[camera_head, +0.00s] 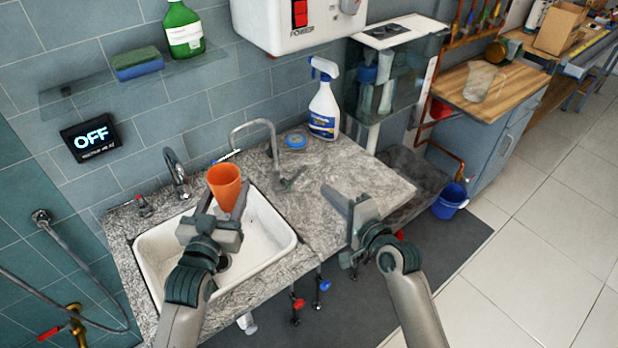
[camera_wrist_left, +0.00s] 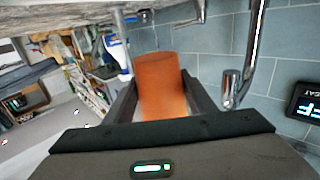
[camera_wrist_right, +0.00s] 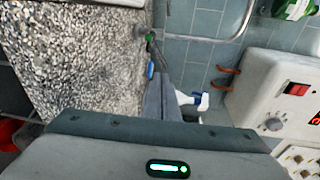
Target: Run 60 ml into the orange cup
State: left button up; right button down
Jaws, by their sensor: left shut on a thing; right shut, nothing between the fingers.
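The orange cup (camera_head: 225,187) is held upright over the white sink basin (camera_head: 277,240), between the fingers of my left gripper (camera_head: 228,207). In the left wrist view the cup (camera_wrist_left: 161,85) fills the space between the two fingers. Its inside is not clear. A chrome tap (camera_head: 178,175) stands behind the basin, left of the cup. A thin gooseneck spout (camera_head: 265,130) rises on the right, with a lever (camera_head: 291,181) near its base. A wall display (camera_head: 90,139) reads OFF. My right gripper (camera_head: 350,203) is shut and empty over the counter's right front part.
The granite counter (camera_head: 335,168) carries a spray bottle (camera_head: 324,105) and a small blue round thing (camera_head: 296,141). A white heater box (camera_head: 300,22) and a glass shelf (camera_head: 135,82) hang on the wall. The counter's right half is mostly clear.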

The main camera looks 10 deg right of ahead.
jog(key=m, duration=0.2)
jog(key=f+m, duration=0.1)
jog(key=m, duration=0.2)
jog(key=shift+d, duration=0.15)
jog(key=m, duration=0.5)
jog(key=shift+d+f, duration=0.15)
jog(key=shift+f, duration=0.2)
jog(key=shift+x, duration=4.95)
